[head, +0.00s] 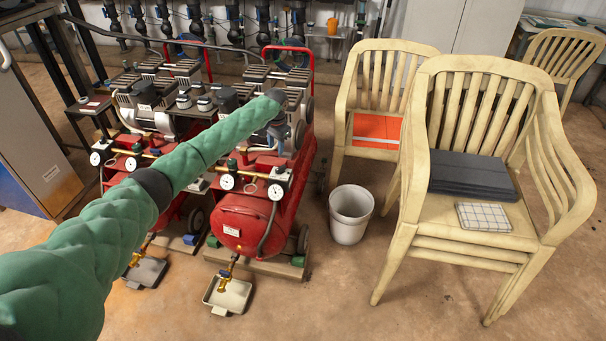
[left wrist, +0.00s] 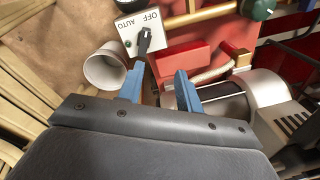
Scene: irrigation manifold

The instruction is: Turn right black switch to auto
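The right black switch (left wrist: 144,42) sits on a white box marked OFF and AUTO (left wrist: 129,24) at the top of the left wrist view. Its lever points down toward my left fingers. In the head view the white switch box (head: 281,176) is on the right red compressor (head: 240,218). My left gripper (left wrist: 160,80) has two blue fingers spread apart with nothing between them. The left-hand finger is close to the lever's end; contact cannot be told. In the head view my green left arm reaches over the compressors, with the gripper (head: 284,132) above the switch box, partly hidden.
A second red compressor stands to the left, partly behind my arm. Gauges (head: 228,182) and brass pipes crowd the switch box. A white bucket (head: 350,214) and wooden chairs (head: 480,255) stand to the right. Open floor lies in front.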

